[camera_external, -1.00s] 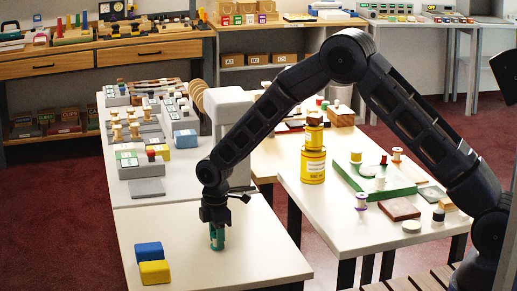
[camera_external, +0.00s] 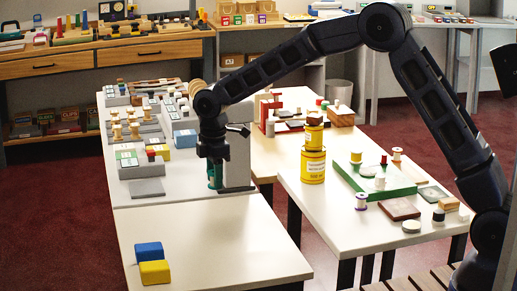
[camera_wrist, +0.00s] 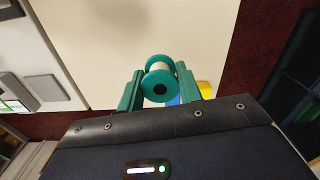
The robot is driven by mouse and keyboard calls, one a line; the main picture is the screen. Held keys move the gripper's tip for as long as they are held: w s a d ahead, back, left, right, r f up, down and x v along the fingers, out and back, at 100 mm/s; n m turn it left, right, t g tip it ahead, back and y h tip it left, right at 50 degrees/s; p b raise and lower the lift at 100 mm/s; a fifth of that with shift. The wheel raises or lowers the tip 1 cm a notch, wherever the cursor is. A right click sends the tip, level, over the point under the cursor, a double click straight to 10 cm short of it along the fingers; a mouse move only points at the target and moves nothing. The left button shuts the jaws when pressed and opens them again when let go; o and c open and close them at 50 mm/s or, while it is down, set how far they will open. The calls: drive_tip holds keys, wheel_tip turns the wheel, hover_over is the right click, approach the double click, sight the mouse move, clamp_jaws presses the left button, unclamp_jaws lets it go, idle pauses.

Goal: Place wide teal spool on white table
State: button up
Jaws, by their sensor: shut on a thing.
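The wide teal spool (camera_wrist: 161,82), with teal flanges and a pale middle, sits between my two teal fingers in the wrist view. My gripper (camera_wrist: 159,88) is shut on it. In the external view my gripper (camera_external: 214,183) points down and holds the spool (camera_external: 213,177) in the air, mostly hidden by the fingers. A white table top (camera_external: 220,245) is at the front, below and nearer the camera than the spool in the picture. It also fills much of the wrist view (camera_wrist: 110,40).
A blue block (camera_external: 149,252) and a yellow block (camera_external: 155,273) lie at the front table's left; the rest is bare. A grey upright unit (camera_external: 238,160) stands just right of my gripper. Yellow cans (camera_external: 313,165) and several spools are on the right table.

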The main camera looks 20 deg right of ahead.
sight(369, 217)
drive_tip(key=w+d+f+m, duration=0.2)
drive_tip(key=w+d+m, duration=0.3)
drive_tip(key=d, duration=0.9)
drive_tip(key=w+d+f+m, duration=0.3)
drive_tip(key=w+d+m, duration=0.3)
drive_tip(key=d, duration=0.8)
drive_tip(key=w+d+f+m, duration=0.3)
drive_tip(key=w+d+m, duration=0.2)
drive_tip(key=d, duration=0.9)
drive_tip(key=shift+w+d+f+m, duration=0.1)
drive_tip(key=shift+w+m, duration=0.1)
drive_tip(key=shift+w, duration=0.25)
drive_tip(key=shift+w+d+f+m, duration=0.1)
drive_tip(key=shift+w+m, duration=0.1)
drive_tip(key=shift+w, duration=0.2)
drive_tip(key=d+r+m, duration=0.1)
drive_tip(key=d+m, duration=0.1)
drive_tip(key=d, duration=0.3)
drive_tip(key=d+r+m, duration=0.1)
drive_tip(key=d+m, duration=0.1)
drive_tip(key=d, duration=0.2)
drive_tip(key=w+d+r+m, duration=0.1)
drive_tip(key=d+r+m, duration=0.1)
drive_tip(key=d, duration=0.3)
drive_tip(key=shift+w+d, duration=0.1)
drive_tip(key=shift+d, duration=0.25)
